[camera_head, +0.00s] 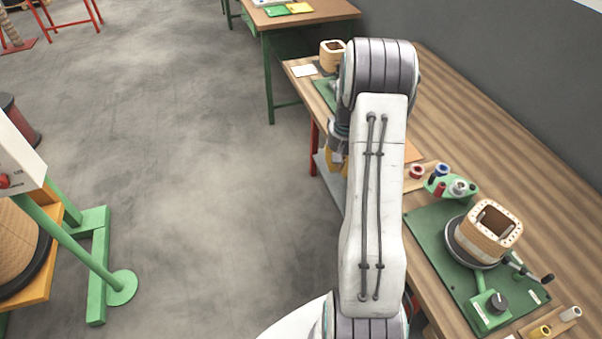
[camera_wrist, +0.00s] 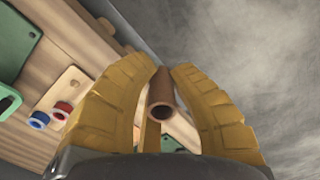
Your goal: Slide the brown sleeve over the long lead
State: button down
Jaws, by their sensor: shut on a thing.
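My gripper (camera_wrist: 161,80) has two yellow fingers shut on the brown sleeve (camera_wrist: 160,92), a hollow tube, in the wrist view. The sleeve's open end faces the camera. In the head view my arm covers most of the gripper; only a bit of yellow finger shows beside the bench's left edge, and the sleeve is hidden. A square tan coil (camera_head: 484,232) stands on a round holder on a green plate (camera_head: 425,222) at the right. Another coil (camera_head: 332,54) stands at the bench's far end, partly behind my arm. I cannot make out the long lead in either view.
The wooden bench (camera_head: 465,115) runs along the grey wall. Red and blue rings (camera_wrist: 50,113) lie on it. A small board with yellow and pale tubes (camera_head: 556,322) is at the lower right. Open floor (camera_head: 200,170) lies left, beside a green-framed stand (camera_head: 97,262).

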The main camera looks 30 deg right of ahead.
jog(key=s+d+r+m+p, duration=0.25)
jog(key=s+d+r, duration=0.25)
jog(key=s+d, duration=0.3)
notch_tip(320, 180, up, 12)
jog(key=m+p, duration=0.6)
jog(key=m, duration=1.7)
send_over(510, 227)
jog(key=shift+d+f+h, duration=0.1)
jog(key=shift+f+h, duration=0.1)
jog(key=shift+h, duration=0.1)
jog(key=shift+m, duration=0.25)
jog(key=shift+f+b, duration=1.15)
jog(key=shift+f, duration=1.6)
jog(key=shift+f+b, duration=2.35)
